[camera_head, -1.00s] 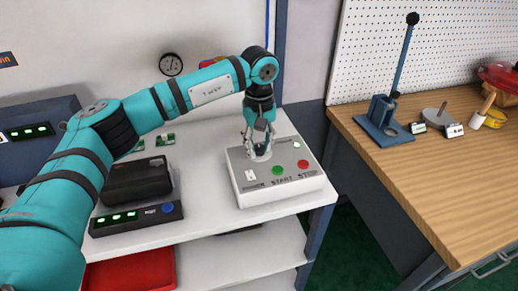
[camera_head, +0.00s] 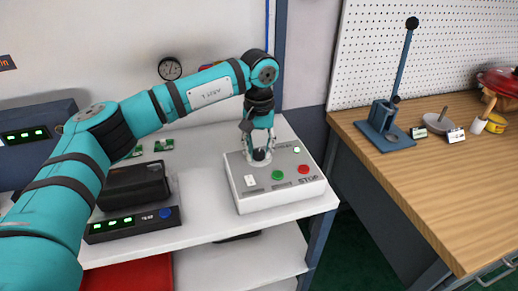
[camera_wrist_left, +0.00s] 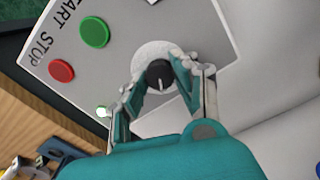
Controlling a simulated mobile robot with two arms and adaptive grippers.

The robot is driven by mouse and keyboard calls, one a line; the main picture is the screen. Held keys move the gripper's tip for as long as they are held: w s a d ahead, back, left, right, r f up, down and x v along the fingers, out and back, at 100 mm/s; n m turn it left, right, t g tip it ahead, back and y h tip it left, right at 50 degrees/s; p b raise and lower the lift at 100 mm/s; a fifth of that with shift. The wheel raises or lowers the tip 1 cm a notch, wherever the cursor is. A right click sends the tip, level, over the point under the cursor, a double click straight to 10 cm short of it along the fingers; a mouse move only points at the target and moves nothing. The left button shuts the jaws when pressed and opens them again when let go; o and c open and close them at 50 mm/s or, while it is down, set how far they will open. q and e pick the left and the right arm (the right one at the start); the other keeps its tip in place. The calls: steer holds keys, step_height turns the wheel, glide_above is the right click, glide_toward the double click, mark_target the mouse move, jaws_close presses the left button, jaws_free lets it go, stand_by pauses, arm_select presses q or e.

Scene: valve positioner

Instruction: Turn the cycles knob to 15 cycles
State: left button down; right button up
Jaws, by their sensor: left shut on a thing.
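The cycles knob (camera_wrist_left: 159,74) is a dark round knob with a white pointer line on a pale round dial plate. It sits on top of a white control box (camera_head: 277,200). My left gripper (camera_head: 259,152) reaches down onto the box from above, and in the left wrist view its fingers (camera_wrist_left: 158,80) close around the knob from both sides. The pointer line points toward the gripper's palm in that view. The dial's marks are too small to read. My right gripper does not show.
The box also carries a green start button (camera_head: 278,175), a red stop button (camera_head: 303,169), a white power switch (camera_head: 250,180) and a lit indicator (camera_head: 297,150). A black device (camera_head: 136,186) and a display unit (camera_head: 130,224) stand left. A wooden bench (camera_head: 450,170) is at right.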

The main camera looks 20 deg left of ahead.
mark_target(259, 152)
arm_select(q)
steer(key=shift+r, duration=0.1)
steer(key=c, duration=1)
jaws_free()
step_height(259, 152, up, 12)
